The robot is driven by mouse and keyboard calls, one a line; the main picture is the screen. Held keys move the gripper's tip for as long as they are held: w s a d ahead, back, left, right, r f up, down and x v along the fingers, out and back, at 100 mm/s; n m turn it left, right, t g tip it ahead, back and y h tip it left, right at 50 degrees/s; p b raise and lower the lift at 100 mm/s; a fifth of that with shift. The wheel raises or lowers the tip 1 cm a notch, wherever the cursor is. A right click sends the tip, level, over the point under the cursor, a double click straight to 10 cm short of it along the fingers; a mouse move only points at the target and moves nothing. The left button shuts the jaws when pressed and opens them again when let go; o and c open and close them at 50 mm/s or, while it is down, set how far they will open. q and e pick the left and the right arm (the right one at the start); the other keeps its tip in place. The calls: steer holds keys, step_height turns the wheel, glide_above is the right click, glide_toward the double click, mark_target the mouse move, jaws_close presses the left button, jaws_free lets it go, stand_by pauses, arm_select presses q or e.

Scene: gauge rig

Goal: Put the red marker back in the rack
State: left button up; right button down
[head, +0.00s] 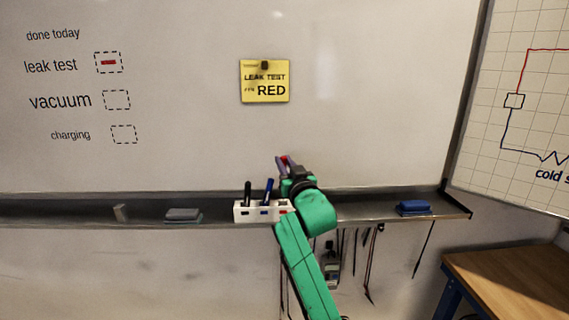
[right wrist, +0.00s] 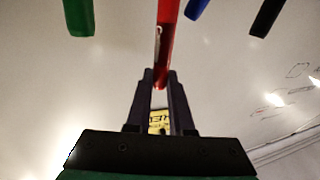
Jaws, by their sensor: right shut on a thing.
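The red marker (right wrist: 166,40) is between the fingers of my right gripper (right wrist: 160,78) in the right wrist view, and they are shut on it. In the head view a small bit of red shows at my right gripper (head: 285,166), which is above the right end of the white rack (head: 241,214). A black marker (head: 248,192) and a blue marker (head: 267,191) stand upright in the rack. The right wrist view also shows a green marker (right wrist: 78,16); my arm seems to hide it in the head view. My left gripper is not in view.
The rack is on a dark tray (head: 355,209) along the whiteboard's lower edge. A grey eraser (head: 184,214) lies left, a blue eraser (head: 413,207) right. A yellow note (head: 264,82) reads "LEAK TEST" and "RED". Cords and a bottle (head: 331,268) hang below. A wooden table (head: 520,275) stands right.

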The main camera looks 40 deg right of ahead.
steer(key=shift+f+b, duration=1.45)
steer(key=shift+f, duration=0.7)
steer(key=c, duration=0.7)
jaws_free()
steer(key=shift+o, duration=0.2)
steer(key=o, duration=0.5)
step_height(320, 180, up, 10)
steer(key=p, duration=0.9)
